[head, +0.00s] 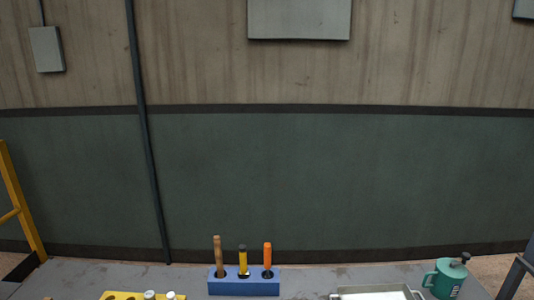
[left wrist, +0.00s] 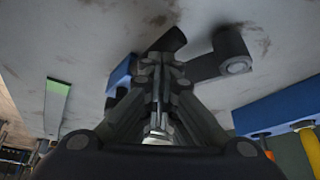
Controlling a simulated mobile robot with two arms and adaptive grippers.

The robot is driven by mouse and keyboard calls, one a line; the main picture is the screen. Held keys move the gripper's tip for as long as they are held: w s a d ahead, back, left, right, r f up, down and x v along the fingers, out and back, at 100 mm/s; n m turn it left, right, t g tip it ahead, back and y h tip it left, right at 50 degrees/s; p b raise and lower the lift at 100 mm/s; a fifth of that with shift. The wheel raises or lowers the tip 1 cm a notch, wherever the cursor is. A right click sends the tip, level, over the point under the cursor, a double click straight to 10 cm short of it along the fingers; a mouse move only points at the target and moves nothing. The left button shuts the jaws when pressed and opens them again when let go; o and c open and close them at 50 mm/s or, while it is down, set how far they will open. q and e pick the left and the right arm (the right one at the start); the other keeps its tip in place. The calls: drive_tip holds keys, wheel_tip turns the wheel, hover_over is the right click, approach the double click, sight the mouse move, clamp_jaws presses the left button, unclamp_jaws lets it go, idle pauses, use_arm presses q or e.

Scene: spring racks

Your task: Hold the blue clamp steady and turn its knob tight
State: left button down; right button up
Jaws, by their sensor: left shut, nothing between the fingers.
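The head view does not show the blue clamp or either gripper. In the left wrist view my left gripper (left wrist: 160,65) is shut and empty, its fingers together in the middle. A blue part (left wrist: 121,74), probably of the clamp, shows just left of the fingers and is partly hidden by them. Dark round parts show beyond the fingertips, and a dark cylinder with an arm (left wrist: 232,50) is to their right. I cannot tell which of these is the knob, or whether the fingers touch anything. My right gripper is not in view.
On the grey table, a blue block (head: 243,287) holds several tools upright. A yellow holder (head: 122,296) is to its left, a white tray (head: 375,292) to its right, and a green can (head: 446,280) farther right. A green-faced strip (left wrist: 57,101) shows in the left wrist view.

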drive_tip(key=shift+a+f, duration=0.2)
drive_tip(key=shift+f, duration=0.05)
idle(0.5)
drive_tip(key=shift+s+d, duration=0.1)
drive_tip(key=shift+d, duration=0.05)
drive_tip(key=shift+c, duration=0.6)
